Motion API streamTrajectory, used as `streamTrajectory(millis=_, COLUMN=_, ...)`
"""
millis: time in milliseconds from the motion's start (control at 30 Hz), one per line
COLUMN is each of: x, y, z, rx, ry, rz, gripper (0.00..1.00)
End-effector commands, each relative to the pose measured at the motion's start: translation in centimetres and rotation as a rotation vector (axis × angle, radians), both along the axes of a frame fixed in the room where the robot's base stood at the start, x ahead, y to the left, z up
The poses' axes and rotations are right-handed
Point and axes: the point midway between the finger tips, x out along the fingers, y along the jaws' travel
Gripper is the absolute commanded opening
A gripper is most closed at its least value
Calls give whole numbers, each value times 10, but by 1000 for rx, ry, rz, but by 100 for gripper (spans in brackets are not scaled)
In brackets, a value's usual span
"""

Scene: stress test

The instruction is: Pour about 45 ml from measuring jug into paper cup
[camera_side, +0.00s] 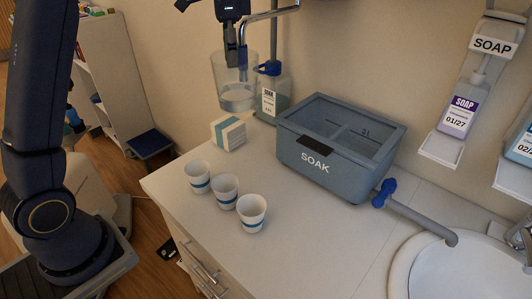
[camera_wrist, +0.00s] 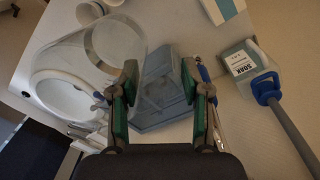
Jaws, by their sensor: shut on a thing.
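A clear measuring jug (camera_side: 233,84) with some clear liquid at its bottom hangs above the back left of the counter, near upright. My gripper (camera_side: 236,52) is shut on it at its upper right side. In the wrist view the jug (camera_wrist: 84,75) shows to the left of my gripper (camera_wrist: 162,85); the exact grip is hard to make out. Three white paper cups with blue bands stand on the counter in a slanting row: a rear one (camera_side: 198,177), a middle one (camera_side: 224,191) and a front one (camera_side: 251,213). What they hold cannot be made out.
A SOAK bottle (camera_side: 270,92) stands right beside the jug. A white-and-blue box (camera_side: 229,132) sits below it. A blue-grey SOAK tub (camera_side: 335,150) fills the counter's middle; a sink (camera_side: 455,270) is at the right. The counter's front is clear.

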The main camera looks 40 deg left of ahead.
Motion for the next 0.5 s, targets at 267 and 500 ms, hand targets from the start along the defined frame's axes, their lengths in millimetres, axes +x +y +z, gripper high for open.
streamTrajectory(millis=267, x=-1, y=15, z=-4, rx=-2, ry=8, rz=36, gripper=0)
streamTrajectory(millis=500, x=-1, y=14, z=-7, rx=0, ry=7, rz=41, gripper=0)
